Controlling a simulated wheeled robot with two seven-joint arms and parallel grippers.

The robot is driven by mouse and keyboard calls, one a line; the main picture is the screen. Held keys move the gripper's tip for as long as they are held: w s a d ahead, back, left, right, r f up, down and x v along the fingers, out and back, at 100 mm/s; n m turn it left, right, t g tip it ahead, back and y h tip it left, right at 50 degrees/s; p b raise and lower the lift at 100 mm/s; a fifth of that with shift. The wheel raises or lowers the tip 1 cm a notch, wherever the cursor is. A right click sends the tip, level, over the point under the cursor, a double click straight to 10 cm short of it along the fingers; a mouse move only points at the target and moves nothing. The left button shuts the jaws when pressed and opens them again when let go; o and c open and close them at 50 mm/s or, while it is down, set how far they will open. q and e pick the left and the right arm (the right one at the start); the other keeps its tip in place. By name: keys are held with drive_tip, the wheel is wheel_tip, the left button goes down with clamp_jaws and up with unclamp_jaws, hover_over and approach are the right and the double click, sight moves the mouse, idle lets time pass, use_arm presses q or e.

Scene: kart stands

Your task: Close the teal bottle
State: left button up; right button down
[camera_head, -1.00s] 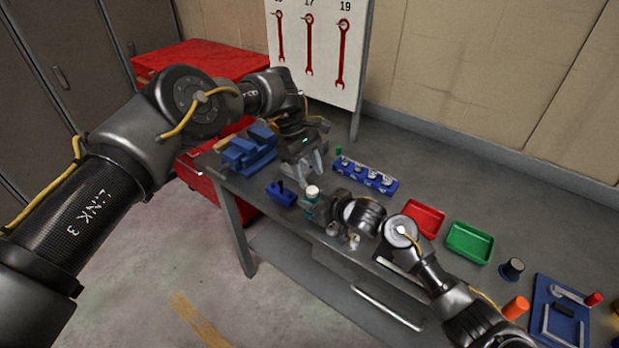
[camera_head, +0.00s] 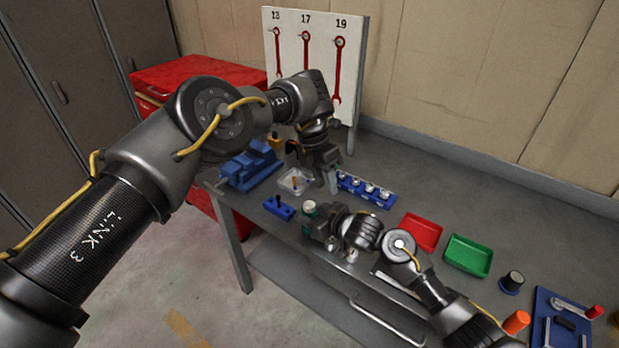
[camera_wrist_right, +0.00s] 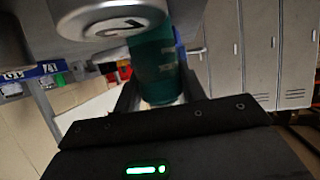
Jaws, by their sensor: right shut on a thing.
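The teal bottle (camera_head: 309,213) stands upright near the bench's front edge, with a pale round top. My right gripper (camera_head: 322,226) is shut on it from the right. In the right wrist view the bottle's teal side (camera_wrist_right: 157,68) shows between the fingers; its top is cut off or hidden. My left gripper (camera_head: 330,184) points down over the bench, behind and right of the bottle and beside the blue rack. Its fingertips are partly hidden, so I cannot tell whether it is open or holds anything. No loose cap can be made out.
A blue rack (camera_head: 367,190) holds several small pale pieces. A clear tray (camera_head: 294,182), blue vise (camera_head: 248,168) and small blue block (camera_head: 279,208) lie to the left. Red (camera_head: 421,232) and green (camera_head: 468,255) trays lie to the right. A wrench board (camera_head: 316,65) stands behind.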

sight(310, 205)
use_arm(q)
drive_tip(key=n, duration=1)
drive_tip(key=a+n+y, duration=0.1)
drive_tip(key=n, duration=1)
drive_tip(key=a+n+t+y, duration=0.1)
drive_tip(key=n, duration=1)
drive_tip(key=shift+s+a+r, duration=0.1)
drive_tip(key=shift+a+r, duration=0.15)
drive_tip(key=shift+r, duration=0.1)
drive_tip(key=n, duration=0.4)
drive_tip(key=a+n, duration=0.1)
drive_tip(key=n, duration=0.2)
drive_tip(key=shift+y, duration=0.3)
drive_tip(key=n, duration=0.4)
drive_tip(key=shift+a+n, duration=0.2)
drive_tip(key=shift+n, duration=0.1)
drive_tip(key=shift+f, duration=4)
